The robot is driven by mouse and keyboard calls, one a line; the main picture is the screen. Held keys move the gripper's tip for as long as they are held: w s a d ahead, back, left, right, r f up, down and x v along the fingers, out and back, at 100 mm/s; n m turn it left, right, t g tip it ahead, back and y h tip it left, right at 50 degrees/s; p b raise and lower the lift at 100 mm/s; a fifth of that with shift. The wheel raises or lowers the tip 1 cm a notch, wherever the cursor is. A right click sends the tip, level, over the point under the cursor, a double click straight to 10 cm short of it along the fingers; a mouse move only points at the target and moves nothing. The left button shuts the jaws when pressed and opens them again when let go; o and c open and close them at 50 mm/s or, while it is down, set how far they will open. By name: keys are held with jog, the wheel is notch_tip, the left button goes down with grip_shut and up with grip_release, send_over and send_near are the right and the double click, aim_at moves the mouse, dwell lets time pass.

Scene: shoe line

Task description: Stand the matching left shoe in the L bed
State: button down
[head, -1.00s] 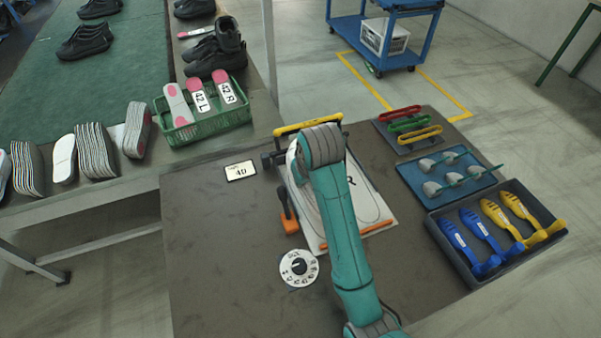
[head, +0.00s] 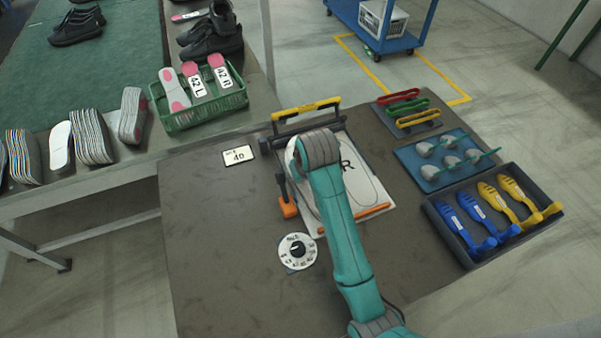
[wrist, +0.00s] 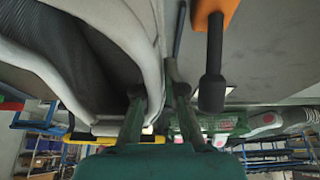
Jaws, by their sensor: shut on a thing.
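A dark shoe with a ribbed inside and pale grey edge (wrist: 150,55) fills the left of the wrist view, very close. My gripper (wrist: 160,95) has its green fingers close together at the shoe's edge, shut on it; the exact grip is partly hidden. In the head view my arm hides the gripper and shoe. The white bed board (head: 370,190) lies on the bench under my arm, with the letter R showing. The L side is covered by my arm. A card (head: 238,156) reads 40.
An orange-handled clamp (head: 289,208) stands left of the board, a yellow bar (head: 306,108) behind it and a dial (head: 297,266) in front. Shoe-shaped tools lie in a tray (head: 460,245) at right. A green crate (head: 205,116) stands at back left. The bench's front left is clear.

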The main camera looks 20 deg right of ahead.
dwell(0.3)
jog(key=c, duration=1.2)
grip_release()
jog(key=shift+f, duration=0.1)
jog(key=shift+s, duration=0.1)
